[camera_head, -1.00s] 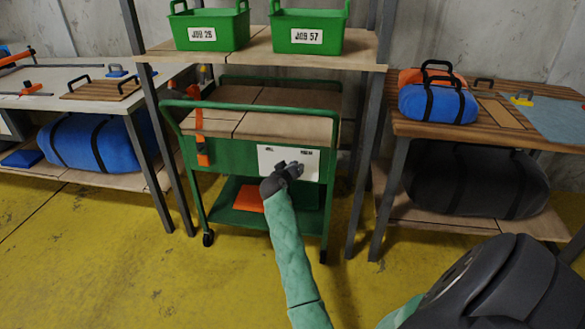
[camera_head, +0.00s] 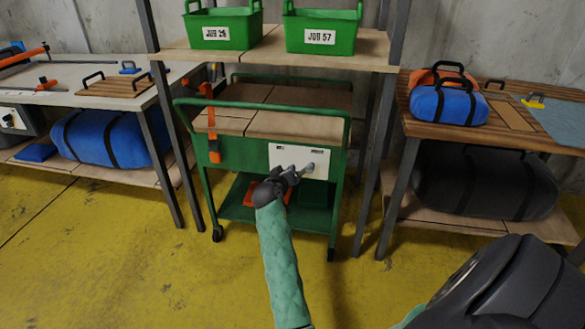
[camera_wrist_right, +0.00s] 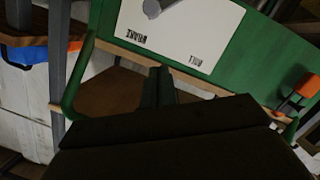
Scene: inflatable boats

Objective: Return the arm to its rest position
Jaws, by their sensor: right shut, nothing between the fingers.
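My right arm, in a pale green sleeve, reaches up from the bottom middle of the head view. Its dark right gripper (camera_head: 290,176) is shut and empty, in front of the lower left of a white panel (camera_head: 318,152) on the green cart (camera_head: 237,158). A grey lever or knob (camera_head: 309,168) shows on the panel just right of the fingertips; a gap cannot be judged in the head view. In the right wrist view the shut fingers (camera_wrist_right: 158,86) are apart from the white panel (camera_wrist_right: 180,35) and the grey knob (camera_wrist_right: 156,6). My left gripper is not in view.
Shelf posts (camera_head: 385,140) flank the cart, with green bins (camera_head: 222,30) on the shelf above. Yellow floor (camera_head: 130,260) in front is clear.

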